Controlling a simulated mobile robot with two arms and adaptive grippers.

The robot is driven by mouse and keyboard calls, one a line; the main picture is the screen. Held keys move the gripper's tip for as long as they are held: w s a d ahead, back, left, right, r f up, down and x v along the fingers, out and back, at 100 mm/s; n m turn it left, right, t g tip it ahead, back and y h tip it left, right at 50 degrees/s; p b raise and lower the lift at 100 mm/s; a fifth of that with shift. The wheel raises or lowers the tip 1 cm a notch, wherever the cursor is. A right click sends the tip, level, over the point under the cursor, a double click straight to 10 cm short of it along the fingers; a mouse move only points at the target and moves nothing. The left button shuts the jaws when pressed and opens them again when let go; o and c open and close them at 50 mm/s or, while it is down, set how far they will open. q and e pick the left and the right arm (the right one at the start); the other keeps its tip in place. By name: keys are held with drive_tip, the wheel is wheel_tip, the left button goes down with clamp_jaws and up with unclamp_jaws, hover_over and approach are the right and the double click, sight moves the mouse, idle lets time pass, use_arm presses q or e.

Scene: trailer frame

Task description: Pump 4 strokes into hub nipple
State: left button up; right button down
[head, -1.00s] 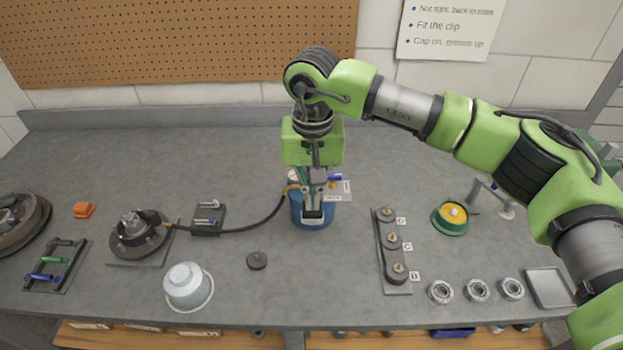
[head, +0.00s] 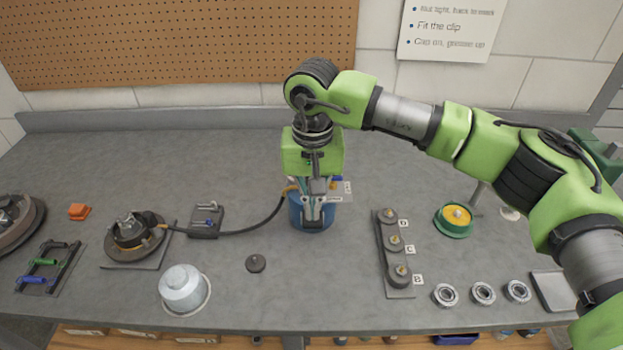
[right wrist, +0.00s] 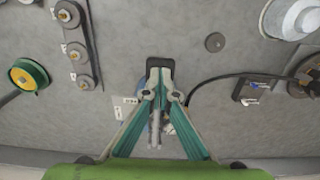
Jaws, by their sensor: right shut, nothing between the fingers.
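The blue grease pump (head: 297,212) stands upright on the bench at the middle. Its black handle (right wrist: 160,66) shows just beyond my fingertips in the right wrist view. A dark hose (head: 240,230) runs left from the pump to the hub (head: 132,231), its end meeting the hub's right side. The nipple itself is too small to make out. My right gripper (head: 315,205) points down over the pump, shut with nothing between its fingers. It is at the handle; whether it touches cannot be told. The fingers hide much of the pump top. My left gripper is not in view.
A grey cup (head: 184,287) and a small dark cap (head: 256,263) lie in front. A pulley plate (head: 400,290), a green-yellow wheel (head: 456,218) and several bearings (head: 483,293) are at right. The back of the bench is clear.

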drive_tip(key=shift+f, duration=0.15)
drive_tip(key=shift+w+r+p, duration=0.25)
drive_tip(key=shift+r+p, duration=0.35)
drive_tip(key=shift+r, duration=0.6)
drive_tip(key=shift+w+r+p, duration=0.2)
drive_tip(key=shift+r+p, duration=0.35)
drive_tip(key=shift+r, duration=0.6)
drive_tip(key=shift+w+r+p, duration=0.25)
drive_tip(key=shift+r+p, duration=0.35)
drive_tip(key=shift+r, duration=0.6)
drive_tip(key=shift+f, duration=0.15)
drive_tip(key=shift+s+f+b, duration=0.2)
drive_tip(key=shift+f+b, duration=0.35)
drive_tip(key=shift+s+f+b, duration=0.2)
drive_tip(key=shift+f+b, duration=0.3)
drive_tip(key=shift+b, duration=0.05)
drive_tip(key=shift+s+f+b, duration=0.15)
drive_tip(key=shift+f+b, duration=0.85)
drive_tip(key=shift+f, duration=0.2)
